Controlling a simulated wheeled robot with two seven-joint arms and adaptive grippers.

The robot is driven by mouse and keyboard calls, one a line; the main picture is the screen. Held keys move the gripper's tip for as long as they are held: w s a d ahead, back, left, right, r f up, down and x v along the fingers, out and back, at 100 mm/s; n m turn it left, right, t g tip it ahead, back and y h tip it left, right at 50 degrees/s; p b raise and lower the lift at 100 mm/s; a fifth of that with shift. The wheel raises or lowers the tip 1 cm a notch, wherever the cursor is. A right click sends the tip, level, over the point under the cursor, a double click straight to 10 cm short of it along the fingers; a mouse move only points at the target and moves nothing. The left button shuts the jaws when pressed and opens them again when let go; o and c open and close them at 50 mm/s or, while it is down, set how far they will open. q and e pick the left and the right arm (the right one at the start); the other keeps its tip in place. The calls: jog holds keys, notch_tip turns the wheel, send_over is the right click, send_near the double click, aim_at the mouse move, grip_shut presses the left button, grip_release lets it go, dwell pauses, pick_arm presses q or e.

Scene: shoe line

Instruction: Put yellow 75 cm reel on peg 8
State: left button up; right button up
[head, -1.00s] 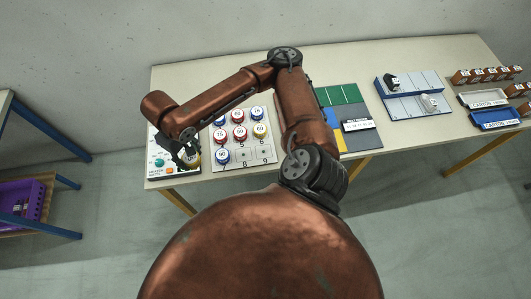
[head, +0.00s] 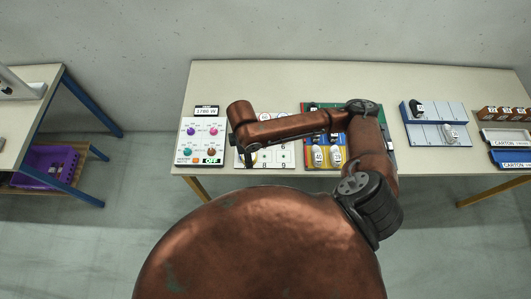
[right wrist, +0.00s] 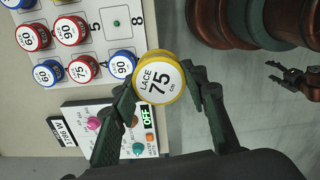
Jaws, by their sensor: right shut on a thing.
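The yellow reel marked LACE 75 cm (right wrist: 158,80) is held between the two fingertips of my right gripper (right wrist: 165,92), label facing the wrist camera. The white peg board (right wrist: 70,12) lies beyond it at upper left in the right wrist view. Peg 8 (right wrist: 116,22) is bare, with its number to its right. The reel is apart from that peg, lower and to the right in this view. In the head view my right arm covers much of the board (head: 287,156). My left gripper (right wrist: 270,71) shows small at the right wrist view's right edge, its fingers apart.
A blue reel marked 90 (right wrist: 122,64) sits beside peg 8, with several red and blue reels further off. A control box (head: 203,141) reading OFF stands left of the board.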

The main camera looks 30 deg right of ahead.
jog(key=s+a+n+p, duration=0.2)
jog(key=n+p, duration=0.1)
jog(key=n, duration=0.3)
jog(key=n+p, duration=0.3)
jog(key=p, duration=0.1)
send_over(264, 156)
jog(key=a, duration=0.1)
jog(key=f, duration=0.9)
jog(key=shift+s+f, duration=0.3)
jog(key=shift+s, duration=0.05)
jog(key=shift+w+d+f, duration=0.2)
jog(key=shift+d+f, duration=0.1)
jog(key=shift+f, duration=0.2)
notch_tip(264, 156, down, 3)
jog(key=shift+w+d+f, duration=0.1)
jog(key=shift+d+f, duration=0.05)
jog(key=shift+f, duration=0.05)
jog(key=shift+f, duration=0.3)
